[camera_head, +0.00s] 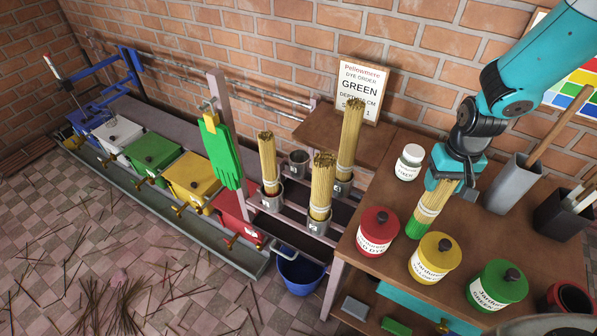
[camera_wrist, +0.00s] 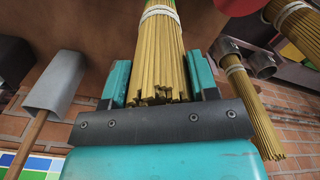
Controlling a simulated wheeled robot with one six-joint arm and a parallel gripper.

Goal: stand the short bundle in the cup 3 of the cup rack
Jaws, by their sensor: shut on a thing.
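My gripper (camera_head: 452,174) is shut on a bundle of tan sticks (camera_head: 433,203) with a pale tie and a green lower end. It holds the bundle slightly tilted above the table, near the jars. In the wrist view the bundle (camera_wrist: 160,55) sits between my two fingers (camera_wrist: 160,85). The cup rack (camera_head: 290,205) stands left of the table. Its front cups (camera_head: 319,226) and (camera_head: 271,201) hold bundles, as does the back right cup (camera_head: 341,188). The back left cup (camera_head: 299,158) looks empty; its number is not readable.
Red (camera_head: 378,235), yellow (camera_head: 434,260) and green (camera_head: 497,288) jars stand below my gripper. A white jar (camera_head: 409,163), a grey holder (camera_head: 512,185) and a dark box (camera_head: 562,215) are close by. A sign (camera_head: 358,92) reads GREEN. The tall bundle (camera_head: 350,135) rises beside the empty cup.

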